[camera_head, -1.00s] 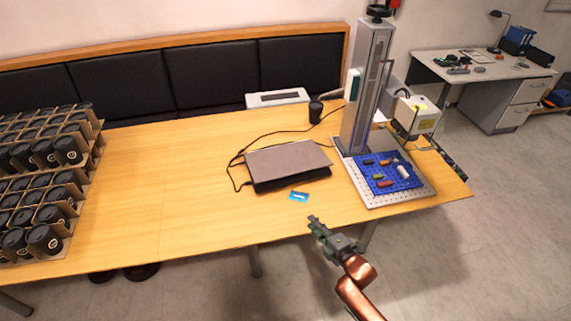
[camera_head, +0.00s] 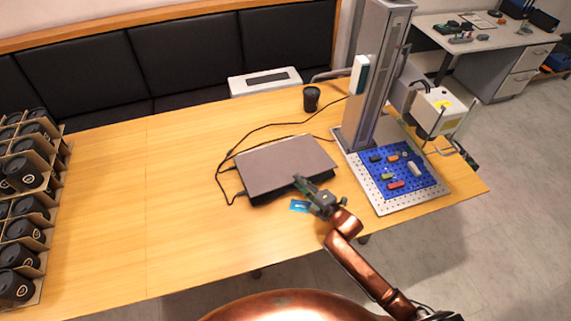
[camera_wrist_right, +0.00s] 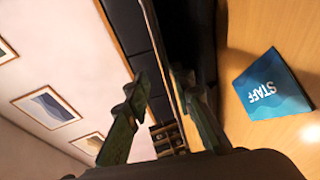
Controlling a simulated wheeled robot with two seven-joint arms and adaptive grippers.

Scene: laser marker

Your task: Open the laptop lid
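The laptop (camera_head: 280,165) lies on the wooden table with its grey-brown lid nearly flat and a dark body showing below the front edge. My right gripper (camera_head: 302,182) is at the laptop's front edge, towards its right corner. In the right wrist view, the two fingers (camera_wrist_right: 160,92) stand apart, with the thin lid edge (camera_wrist_right: 160,45) running up between and beyond them. Whether either finger touches the lid cannot be told. My left gripper is not in view.
A blue STAFF card (camera_head: 298,206) lies just in front of the laptop; it also shows in the wrist view (camera_wrist_right: 273,85). The laser marker (camera_head: 375,80) stands to the right with a blue plate (camera_head: 411,163). A black cup (camera_head: 311,98) and cables are behind. Cup racks (camera_head: 52,190) stand left.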

